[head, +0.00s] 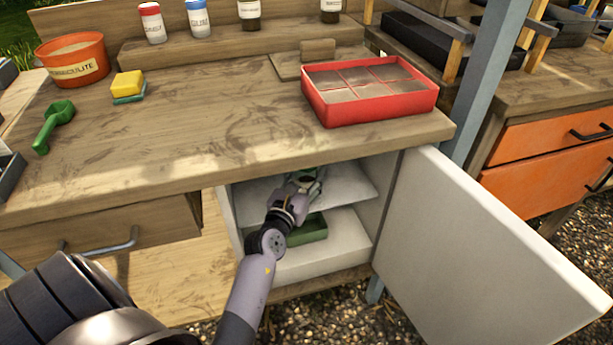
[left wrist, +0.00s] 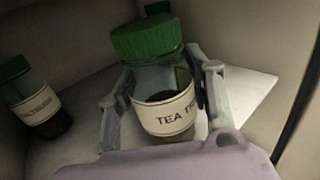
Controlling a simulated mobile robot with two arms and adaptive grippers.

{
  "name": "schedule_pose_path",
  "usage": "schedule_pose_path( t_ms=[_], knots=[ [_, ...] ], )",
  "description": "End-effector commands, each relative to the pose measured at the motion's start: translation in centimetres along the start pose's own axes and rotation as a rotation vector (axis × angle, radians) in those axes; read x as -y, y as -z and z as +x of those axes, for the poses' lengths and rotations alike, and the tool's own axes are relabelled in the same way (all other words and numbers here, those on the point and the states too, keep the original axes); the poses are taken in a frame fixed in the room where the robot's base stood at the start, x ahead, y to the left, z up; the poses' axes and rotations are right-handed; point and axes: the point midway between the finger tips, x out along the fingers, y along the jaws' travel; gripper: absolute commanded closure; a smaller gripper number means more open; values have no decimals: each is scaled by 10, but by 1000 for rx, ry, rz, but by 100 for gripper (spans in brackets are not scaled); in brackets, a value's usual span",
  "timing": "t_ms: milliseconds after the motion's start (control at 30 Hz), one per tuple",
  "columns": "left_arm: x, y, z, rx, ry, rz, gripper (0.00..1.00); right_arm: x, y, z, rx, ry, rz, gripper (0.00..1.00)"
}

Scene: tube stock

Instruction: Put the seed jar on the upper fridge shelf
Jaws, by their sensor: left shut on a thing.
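My left gripper (head: 303,182) reaches into the open fridge under the bench, at the level of the upper shelf (head: 350,183). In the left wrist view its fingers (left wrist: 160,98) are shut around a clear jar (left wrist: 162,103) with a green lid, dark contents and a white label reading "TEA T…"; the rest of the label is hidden. The jar is over or on the pale shelf (left wrist: 245,92); I cannot tell whether its base touches. In the head view the jar is mostly hidden by the gripper. My right gripper is not in view.
Another green-lidded jar (left wrist: 35,100) stands left of the held one. A green tray (head: 308,230) sits on the lower shelf. The white fridge door (head: 480,245) stands wide open at right. The worktop (head: 230,130) edge overhangs the opening; a red tray (head: 385,112) is on it.

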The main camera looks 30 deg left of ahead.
Motion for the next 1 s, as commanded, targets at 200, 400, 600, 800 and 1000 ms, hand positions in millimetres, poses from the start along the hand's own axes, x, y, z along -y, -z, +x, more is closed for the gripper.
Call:
schedule_pose_path(
  t_ms=[200,400,600,800,1000],
  knots=[
    [0,0,0,2,0,0,89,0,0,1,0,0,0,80],
    [0,2,0,-1,0,0,43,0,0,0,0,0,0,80],
    [0,2,0,0,0,0,33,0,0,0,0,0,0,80],
    [0,2,0,0,0,0,33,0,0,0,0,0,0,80],
    [0,0,-9,-3,0,0,33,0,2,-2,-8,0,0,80]
  ],
)
